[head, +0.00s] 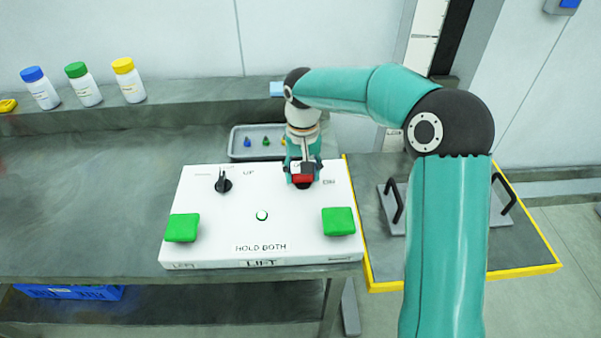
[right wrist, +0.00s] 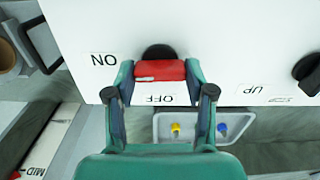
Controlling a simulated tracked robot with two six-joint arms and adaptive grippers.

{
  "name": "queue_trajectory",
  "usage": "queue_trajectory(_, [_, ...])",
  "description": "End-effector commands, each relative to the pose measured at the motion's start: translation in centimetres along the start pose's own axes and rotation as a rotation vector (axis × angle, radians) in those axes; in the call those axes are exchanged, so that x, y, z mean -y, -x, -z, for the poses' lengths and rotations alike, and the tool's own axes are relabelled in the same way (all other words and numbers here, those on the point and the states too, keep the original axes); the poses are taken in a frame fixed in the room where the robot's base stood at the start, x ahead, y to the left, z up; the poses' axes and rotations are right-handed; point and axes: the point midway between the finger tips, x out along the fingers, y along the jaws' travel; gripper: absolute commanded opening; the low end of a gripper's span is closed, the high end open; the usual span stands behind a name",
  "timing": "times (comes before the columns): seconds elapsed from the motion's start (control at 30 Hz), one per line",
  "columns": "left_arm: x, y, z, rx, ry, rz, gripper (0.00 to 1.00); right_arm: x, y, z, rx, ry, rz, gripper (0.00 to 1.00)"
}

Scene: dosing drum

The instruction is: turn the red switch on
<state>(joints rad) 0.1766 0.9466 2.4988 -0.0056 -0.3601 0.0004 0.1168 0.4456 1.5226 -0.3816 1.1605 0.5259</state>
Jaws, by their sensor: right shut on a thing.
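The red switch (head: 302,179) is at the upper right of the white control box (head: 215,205) in the head view. It also shows in the right wrist view (right wrist: 160,70), with its black round base just behind the red handle. An OFF label (right wrist: 160,98) is on the near side of the handle and an ON label (right wrist: 104,59) is to the left. My right gripper (head: 303,174) comes down from above, its two fingers on either side of the red handle, shut on it. The handle is on the OFF side of its base. My left gripper is not in view.
The box also carries a black selector knob (head: 223,183), a left green button (head: 182,228) and a right green button (head: 339,221). A grey tray (head: 236,148) with small items lies behind it. A yellow-edged platform (head: 375,245) stands to the right. Capped bottles (head: 84,90) stand at back left.

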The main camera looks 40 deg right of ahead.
Motion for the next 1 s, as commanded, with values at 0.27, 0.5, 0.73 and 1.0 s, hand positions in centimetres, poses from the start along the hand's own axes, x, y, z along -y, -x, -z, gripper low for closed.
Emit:
queue_trajectory(0.27, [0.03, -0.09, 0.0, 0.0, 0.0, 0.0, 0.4, 0.17, 0.32, 0.31, -0.014, -0.07, 0.007, 0.19])
queue_trajectory(0.5, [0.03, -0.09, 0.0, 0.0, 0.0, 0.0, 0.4, 0.22, 0.34, 0.31, -0.014, -0.078, 0.008, 0.19])
queue_trajectory(0.73, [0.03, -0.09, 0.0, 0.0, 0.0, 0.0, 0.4, 0.26, 0.34, 0.31, -0.013, -0.077, 0.008, 0.62])
queue_trajectory(1.0, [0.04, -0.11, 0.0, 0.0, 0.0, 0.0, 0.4, 0.19, 0.15, 0.13, -0.006, -0.075, 0.004, 0.79])
